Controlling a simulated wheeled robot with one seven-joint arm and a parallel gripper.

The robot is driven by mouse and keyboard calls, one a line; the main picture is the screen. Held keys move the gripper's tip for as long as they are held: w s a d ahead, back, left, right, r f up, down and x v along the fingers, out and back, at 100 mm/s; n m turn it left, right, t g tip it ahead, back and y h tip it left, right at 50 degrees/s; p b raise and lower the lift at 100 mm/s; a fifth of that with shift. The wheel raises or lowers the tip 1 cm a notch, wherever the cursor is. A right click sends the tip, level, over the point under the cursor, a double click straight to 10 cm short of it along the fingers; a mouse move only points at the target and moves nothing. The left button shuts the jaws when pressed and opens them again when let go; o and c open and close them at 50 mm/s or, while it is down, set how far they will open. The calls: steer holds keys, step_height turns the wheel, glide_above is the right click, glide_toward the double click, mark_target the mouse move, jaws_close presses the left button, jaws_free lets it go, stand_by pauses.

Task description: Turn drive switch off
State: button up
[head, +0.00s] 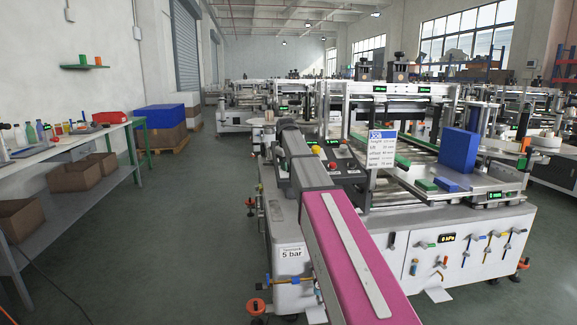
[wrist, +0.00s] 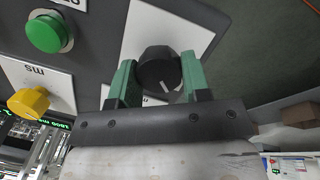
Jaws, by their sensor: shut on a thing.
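The drive switch (wrist: 157,68) is a black round knob with a white pointer line, on a white plate (wrist: 196,33) of a dark panel in the wrist view. Its pointer line slants toward the lower right of the picture. My gripper (wrist: 157,75) has its two green fingers on either side of the knob and is shut on it. The plate's lettering is mostly cut off or covered. In the head view my arm hides the gripper and the switch; part of the control panel (head: 347,178) shows beside the arm.
In the wrist view a green button (wrist: 44,34) and a yellow knob (wrist: 30,101) sit left of the switch. In the head view the labelling machine (head: 455,225) stands right of my arm. A workbench (head: 70,145) lines the left wall, with open floor between.

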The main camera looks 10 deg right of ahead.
steer(key=o, duration=0.9)
steer(key=shift+r, duration=0.1)
steer(key=v, duration=1)
steer(key=shift+s+r, duration=0.1)
steer(key=shift+r, duration=0.2)
